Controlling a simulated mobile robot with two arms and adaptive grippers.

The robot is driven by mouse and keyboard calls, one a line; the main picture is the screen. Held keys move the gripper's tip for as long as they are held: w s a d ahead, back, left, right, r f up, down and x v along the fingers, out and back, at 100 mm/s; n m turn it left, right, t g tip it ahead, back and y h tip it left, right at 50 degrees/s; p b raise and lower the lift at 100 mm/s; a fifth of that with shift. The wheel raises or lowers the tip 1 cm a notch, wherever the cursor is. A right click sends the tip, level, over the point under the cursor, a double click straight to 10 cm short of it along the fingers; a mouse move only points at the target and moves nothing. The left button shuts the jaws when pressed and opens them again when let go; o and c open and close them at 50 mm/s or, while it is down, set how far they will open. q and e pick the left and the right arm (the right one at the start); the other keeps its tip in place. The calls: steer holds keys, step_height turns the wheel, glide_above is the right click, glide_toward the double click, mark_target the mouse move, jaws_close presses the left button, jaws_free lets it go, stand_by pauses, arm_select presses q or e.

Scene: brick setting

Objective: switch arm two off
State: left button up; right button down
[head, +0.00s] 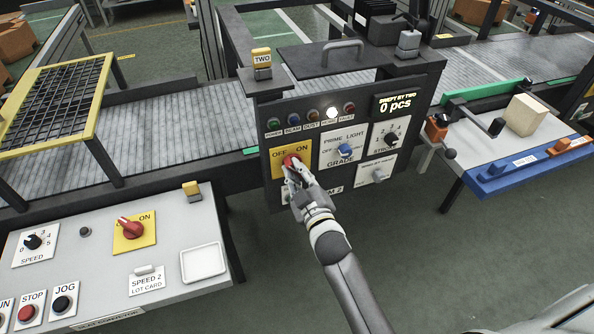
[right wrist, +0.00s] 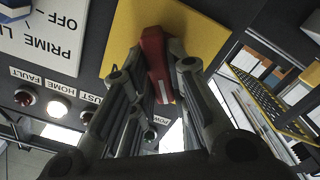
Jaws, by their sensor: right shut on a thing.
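The dark control panel (head: 277,197) under the yellow TWO block (head: 262,58) carries a yellow OFF/ON plate (head: 278,170) with a red rotary knob (head: 290,160). My right gripper (head: 293,174) is shut on this knob, reaching up from below. In the right wrist view the red knob (right wrist: 155,62), with a white line on it, sits between both fingers (right wrist: 160,75) in front of the yellow plate (right wrist: 200,30). The fingers hide part of the knob, and I cannot tell for certain which word it points to. My left gripper is not in view.
A HOME lamp (head: 333,113) glows white above the PRIME LIGHT switch (head: 345,151). The display (head: 397,105) reads 0 pcs. A front console (head: 95,265) has another red OFF/ON knob (head: 131,228) and a white tray (head: 203,262). A blue-edged bench (head: 530,165) stands right.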

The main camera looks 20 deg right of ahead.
steer(key=shift+n, duration=0.8)
steer(key=c, duration=1.4)
jaws_free()
steer(key=s, duration=1.2)
steer(key=shift+d, duration=0.15)
